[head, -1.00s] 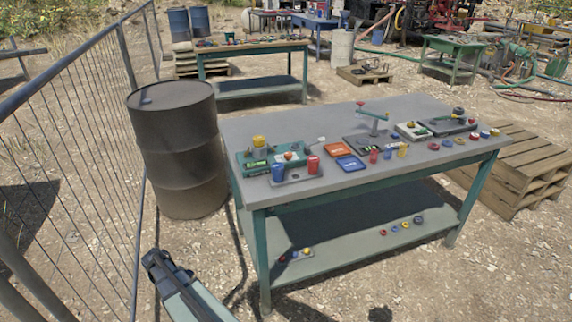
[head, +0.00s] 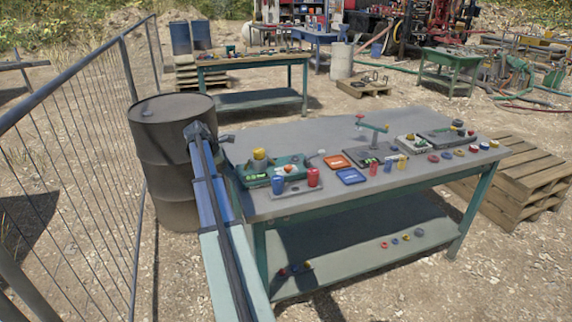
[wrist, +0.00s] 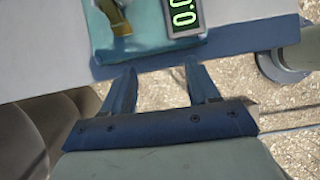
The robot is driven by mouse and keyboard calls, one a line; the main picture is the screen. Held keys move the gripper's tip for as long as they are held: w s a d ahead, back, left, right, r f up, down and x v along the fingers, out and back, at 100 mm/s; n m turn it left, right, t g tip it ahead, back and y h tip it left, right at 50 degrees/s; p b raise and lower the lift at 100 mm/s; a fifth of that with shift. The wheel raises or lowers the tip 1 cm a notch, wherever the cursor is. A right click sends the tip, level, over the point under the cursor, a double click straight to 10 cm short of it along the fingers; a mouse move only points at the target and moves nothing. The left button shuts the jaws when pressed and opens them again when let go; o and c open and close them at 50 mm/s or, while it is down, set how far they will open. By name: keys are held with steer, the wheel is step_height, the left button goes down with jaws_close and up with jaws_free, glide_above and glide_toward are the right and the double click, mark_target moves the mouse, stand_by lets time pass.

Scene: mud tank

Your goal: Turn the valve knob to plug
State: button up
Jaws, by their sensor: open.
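The yellow valve knob (head: 259,154) stands on a teal box (head: 278,177) at the left end of the grey table. In the wrist view part of the yellow knob (wrist: 116,18) shows at the top left, on the teal box (wrist: 135,48). A green-lit display (wrist: 182,17) reading about 0.0 is beside it, partly cut off. My gripper (wrist: 162,88) is open and empty, with its two fingers pointing towards the table's edge and the box. It is apart from the knob. Plug markings on the box cannot be made out.
A dark drum (head: 165,150) stands close by the table's left end. Blue and red cylinders (head: 313,178) stand in front of the box. A wire fence is at left.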

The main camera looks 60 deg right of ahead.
steer(key=s+d+r, duration=0.5)
steer(key=r, duration=0.3)
steer(key=y, duration=0.1)
glide_toward(287, 166)
steer(key=shift+n+t, duration=0.3)
steer(key=shift+t, duration=0.1)
steer(key=x, duration=0.5)
steer(key=s+x, duration=0.1)
steer(key=x, duration=0.2)
steer(key=shift+c, duration=0.4)
steer(key=c, duration=1)
steer(key=shift+o, duration=0.2)
